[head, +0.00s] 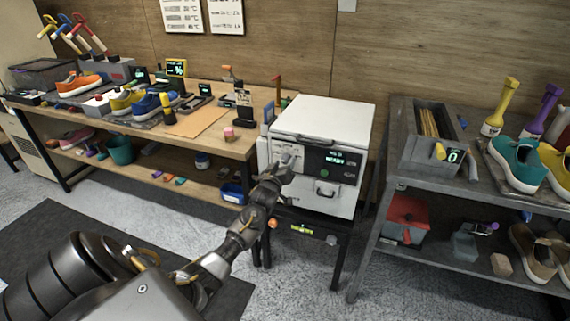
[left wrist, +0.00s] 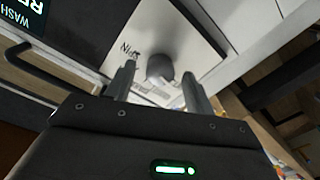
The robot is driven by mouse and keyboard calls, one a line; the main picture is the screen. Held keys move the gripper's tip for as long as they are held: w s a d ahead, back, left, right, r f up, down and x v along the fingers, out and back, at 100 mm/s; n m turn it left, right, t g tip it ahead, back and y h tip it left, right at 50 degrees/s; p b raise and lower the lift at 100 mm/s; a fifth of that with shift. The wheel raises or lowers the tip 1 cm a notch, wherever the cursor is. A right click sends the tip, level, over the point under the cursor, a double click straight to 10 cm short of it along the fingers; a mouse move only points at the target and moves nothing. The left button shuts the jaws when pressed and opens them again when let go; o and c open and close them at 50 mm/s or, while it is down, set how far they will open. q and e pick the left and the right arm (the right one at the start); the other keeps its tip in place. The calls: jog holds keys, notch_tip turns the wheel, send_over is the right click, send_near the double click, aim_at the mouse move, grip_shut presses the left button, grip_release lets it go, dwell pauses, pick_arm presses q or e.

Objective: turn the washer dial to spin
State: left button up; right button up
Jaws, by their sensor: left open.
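The washer (head: 322,130) is a white box-shaped machine on a dark stand in the middle of the head view. Its front has a dark panel with a lit display (head: 336,154) and a handle below. The washer dial (left wrist: 160,67) is a grey round knob on a light plate in the left wrist view. My left gripper (head: 284,164) is in front of the panel's left part and hides the dial in the head view. In the left wrist view its two fingers (left wrist: 158,88) are apart, one on each side of the dial; contact cannot be told. My right gripper is not in view.
A wooden bench (head: 215,143) with several shoes and tools stands left of the washer. A grey shelf (head: 465,177) with bottles, sneakers and a red-topped box (head: 405,217) stands close on the right. The floor in front is clear, with a dark mat (head: 60,225) at left.

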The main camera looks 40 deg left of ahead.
pick_arm(q)
jog(key=shift+w+a, duration=0.15)
jog(key=shift+w, duration=0.2)
jog(key=shift+c, duration=0.3)
